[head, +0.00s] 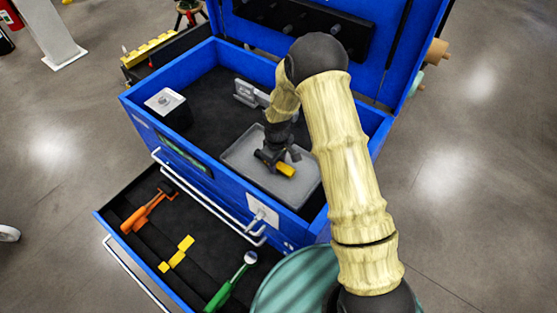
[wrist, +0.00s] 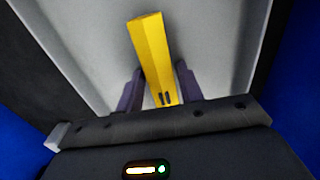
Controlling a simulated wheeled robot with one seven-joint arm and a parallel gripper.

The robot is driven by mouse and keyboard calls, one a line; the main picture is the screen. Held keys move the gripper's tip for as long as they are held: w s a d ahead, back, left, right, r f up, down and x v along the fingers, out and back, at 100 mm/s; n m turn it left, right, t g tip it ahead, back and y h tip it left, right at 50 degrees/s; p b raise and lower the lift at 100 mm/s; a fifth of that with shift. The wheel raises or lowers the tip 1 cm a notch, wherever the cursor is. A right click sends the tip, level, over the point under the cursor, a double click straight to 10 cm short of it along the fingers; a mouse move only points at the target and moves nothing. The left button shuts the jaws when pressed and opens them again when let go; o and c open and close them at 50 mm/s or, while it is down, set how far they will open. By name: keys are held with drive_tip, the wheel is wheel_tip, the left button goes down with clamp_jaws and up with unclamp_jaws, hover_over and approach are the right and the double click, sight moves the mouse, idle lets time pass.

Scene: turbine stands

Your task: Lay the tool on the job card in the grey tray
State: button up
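The yellow tool (head: 285,171) is at the grey tray (head: 240,160), low over or on its floor; I cannot tell which. In the wrist view the yellow tool (wrist: 155,50) lies lengthwise between my two dark fingers, with the tray floor (wrist: 215,50) behind it. My gripper (wrist: 159,85) is open around it, with a narrow gap seeming to show on each side. In the head view my gripper (head: 278,157) points down into the tray and hides part of the tool. A white card (head: 263,209) is on the blue chest's front; its picture is too small to read.
The blue chest (head: 158,141) has raised walls and an open lid. A silver box (head: 166,103) and a grey metal part (head: 250,93) stand inside. The open drawer (head: 137,238) holds an orange tool (head: 145,209), yellow pieces (head: 177,256) and a green-handled tool (head: 231,283).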

drive_tip(key=o, duration=0.3)
drive_tip(key=shift+s+r, duration=0.2)
drive_tip(key=shift+r, duration=0.05)
wheel_tip(320, 180, up, 2)
drive_tip(key=shift+w+d+p, duration=0.1)
drive_tip(key=shift+w+p, duration=0.05)
drive_tip(key=shift+p, duration=0.6)
drive_tip(key=shift+r+p, duration=1.1)
drive_tip(key=shift+r, duration=0.65)
